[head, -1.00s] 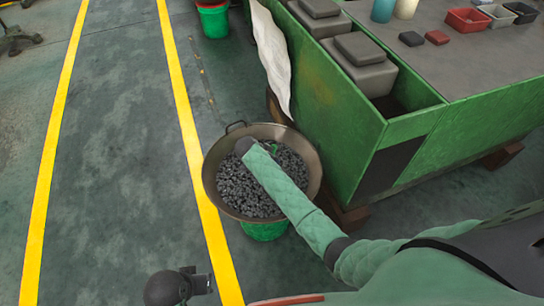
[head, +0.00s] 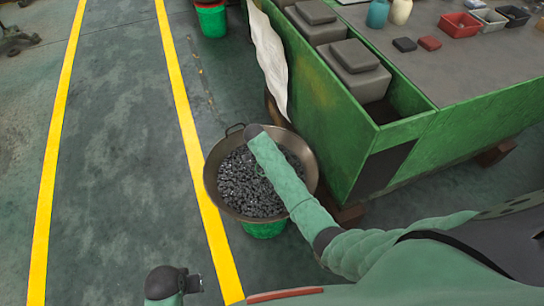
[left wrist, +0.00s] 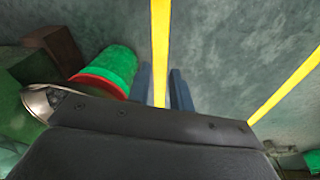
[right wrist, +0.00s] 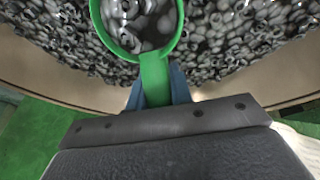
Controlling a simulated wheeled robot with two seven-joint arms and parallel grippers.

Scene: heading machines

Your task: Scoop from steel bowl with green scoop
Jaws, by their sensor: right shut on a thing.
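The steel bowl (head: 210,185) is wide and full of small dark metal parts (head: 250,190). It stands on a green bucket (head: 265,229) beside the green machine. My right arm reaches over the bowl and hides its own gripper in the head view. In the right wrist view my right gripper (right wrist: 158,88) is shut on the handle of the green scoop (right wrist: 153,75). The scoop's round cup holds several metal parts, with more parts around and beyond it. My left gripper (left wrist: 161,88) is away from the bowl, over the floor, with its fingers apart and nothing between them.
The green machine bench (head: 420,150) stands right of the bowl, with bins (head: 460,24) and boxes on top. Another green bucket (head: 212,22) stands further back. The floor to the left, with yellow lines (head: 185,110), is clear.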

